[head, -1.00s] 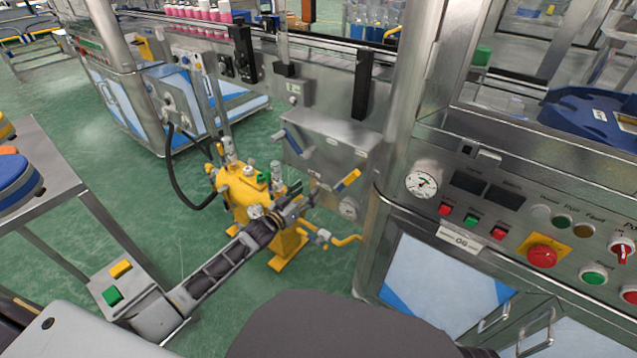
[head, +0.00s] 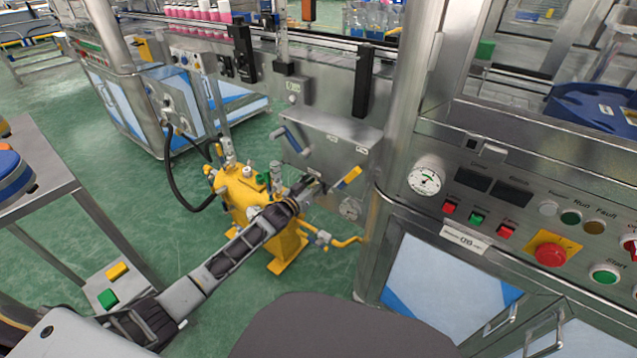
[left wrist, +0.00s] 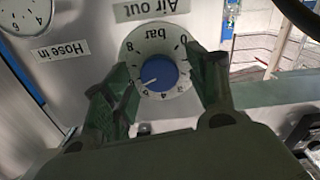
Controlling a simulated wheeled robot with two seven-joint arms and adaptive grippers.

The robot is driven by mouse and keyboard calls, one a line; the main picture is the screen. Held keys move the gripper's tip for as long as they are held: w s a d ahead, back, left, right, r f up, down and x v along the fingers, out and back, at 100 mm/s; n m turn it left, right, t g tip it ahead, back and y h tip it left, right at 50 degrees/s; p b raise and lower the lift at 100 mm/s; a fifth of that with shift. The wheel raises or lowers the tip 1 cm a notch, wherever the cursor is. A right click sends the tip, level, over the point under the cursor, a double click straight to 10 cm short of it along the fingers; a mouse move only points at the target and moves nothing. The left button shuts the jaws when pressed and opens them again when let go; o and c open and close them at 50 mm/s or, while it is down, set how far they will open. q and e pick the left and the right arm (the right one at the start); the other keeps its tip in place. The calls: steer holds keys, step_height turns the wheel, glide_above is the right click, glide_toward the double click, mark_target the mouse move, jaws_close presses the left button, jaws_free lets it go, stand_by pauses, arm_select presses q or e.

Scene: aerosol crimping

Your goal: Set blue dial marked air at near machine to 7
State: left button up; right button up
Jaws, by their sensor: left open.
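The blue dial (left wrist: 160,75) sits in a round white scale plate marked "bar" in the left wrist view, which shows the panel upside down. The scale runs from 0 to 8. A small pale mark on the knob points to the lower left of the picture, on the higher-number side; I cannot read its exact value. My left gripper (left wrist: 163,92) is open, with one green finger on each side of the dial; contact is unclear. In the head view my left gripper (head: 308,190) is at the lower part of the grey panel box (head: 330,150), and the dial cannot be made out there.
An "Air out" label (left wrist: 152,9), a "Hose in" label (left wrist: 62,50) and a gauge (left wrist: 27,14) are near the dial. A yellow tank unit (head: 240,190) stands under my left arm. A yellow-handled lever (head: 350,177) is close to my gripper's right.

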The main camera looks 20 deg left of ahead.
arm_select(q)
steer(key=shift+w+d, duration=0.1)
steer(key=shift+w, duration=0.05)
arm_select(e)
steer(key=shift+s+f, duration=0.15)
steer(key=shift+f, duration=0.2)
steer(key=shift+s, duration=0.1)
arm_select(q)
steer(key=c, duration=1)
steer(key=shift+c, duration=0.2)
arm_select(e)
steer(key=shift+w+r, duration=0.25)
steer(key=shift+r, duration=0.05)
steer(key=shift+r, duration=0.1)
steer(key=shift+r, duration=0.1)
arm_select(q)
steer(key=shift+m+p, duration=1.9)
steer(key=shift+m, duration=1.5)
arm_select(e)
step_height(320, 180, up, 7)
steer(key=s+d+g+h, duration=0.1)
steer(key=d, duration=0.1)
steer(key=shift+r, duration=0.2)
steer(key=shift+s+d, duration=0.1)
steer(key=shift+d, duration=0.05)
